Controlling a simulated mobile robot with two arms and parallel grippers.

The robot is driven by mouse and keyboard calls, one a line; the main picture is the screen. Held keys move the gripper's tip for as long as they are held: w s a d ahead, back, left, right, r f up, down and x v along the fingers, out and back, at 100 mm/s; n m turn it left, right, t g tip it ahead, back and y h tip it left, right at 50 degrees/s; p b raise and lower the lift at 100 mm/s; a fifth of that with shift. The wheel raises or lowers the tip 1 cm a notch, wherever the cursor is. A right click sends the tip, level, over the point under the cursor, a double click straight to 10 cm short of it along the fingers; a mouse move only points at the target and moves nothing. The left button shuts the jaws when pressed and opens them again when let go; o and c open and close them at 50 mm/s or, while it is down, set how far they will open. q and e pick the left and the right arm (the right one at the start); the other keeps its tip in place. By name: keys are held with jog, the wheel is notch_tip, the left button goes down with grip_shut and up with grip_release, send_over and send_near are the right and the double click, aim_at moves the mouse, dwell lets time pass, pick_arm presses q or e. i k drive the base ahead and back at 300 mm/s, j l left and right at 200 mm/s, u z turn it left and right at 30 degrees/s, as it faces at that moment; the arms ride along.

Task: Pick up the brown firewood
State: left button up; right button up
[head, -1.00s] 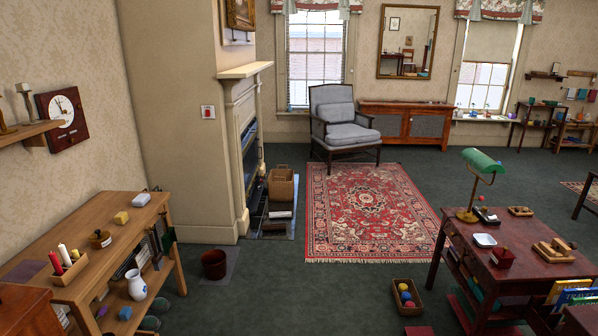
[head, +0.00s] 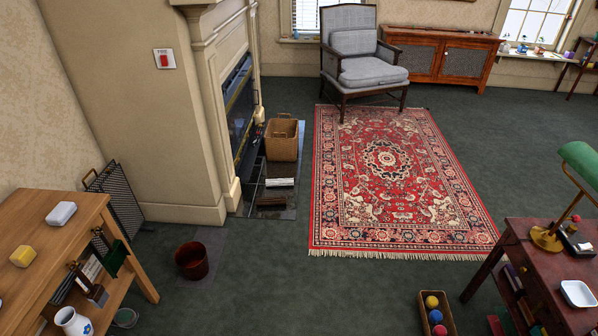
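A small dark brown piece that looks like the brown firewood (head: 271,202) lies on the hearth slab (head: 277,213) by the fireplace. A pale, whitish piece (head: 280,182) lies just behind it, with a small gap between them. A wicker basket (head: 283,142) stands farther back on the slab; I cannot see its contents. Neither of my grippers is in the head view.
The fireplace (head: 239,110) borders the slab on the left. A red patterned rug (head: 390,190) lies to its right. A dark red bucket (head: 191,261) stands in front. Wooden shelves (head: 85,225) are at left and a desk (head: 530,240) at right.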

aim_at(275, 201)
jog(key=i+l+u, duration=0.2)
jog(key=i, duration=0.25)
jog(key=i+l+u, duration=0.2)
jog(key=i, duration=1.7)
